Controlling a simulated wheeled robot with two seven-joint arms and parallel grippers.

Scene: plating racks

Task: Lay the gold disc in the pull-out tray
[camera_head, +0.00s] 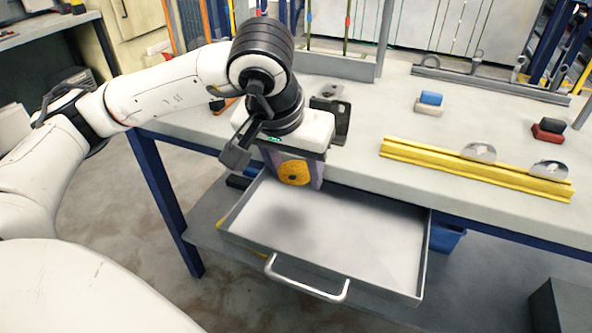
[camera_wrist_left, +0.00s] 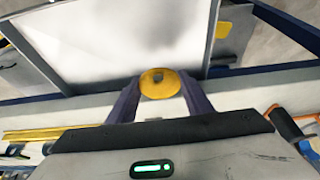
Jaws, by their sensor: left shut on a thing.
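A gold disc (camera_head: 295,173) with a small hole is held between the fingers of my left gripper (camera_head: 297,178). My left gripper is shut on it, over the back left part of the open tray. In the left wrist view the gold disc (camera_wrist_left: 159,84) sits between the two fingertips of the left gripper (camera_wrist_left: 160,92), in front of the tray (camera_wrist_left: 110,40). The pull-out tray (camera_head: 340,235) is pulled out from under the bench, empty, with a metal handle (camera_head: 305,284) at its front. My right gripper is not in view.
A yellow rail (camera_head: 430,158) with silver discs (camera_head: 479,152) lies on the bench top (camera_head: 370,115). Red, blue and dark blocks (camera_head: 430,103) stand farther back. A blue bin (camera_head: 446,238) is below the bench, right of the tray. The tray floor is clear.

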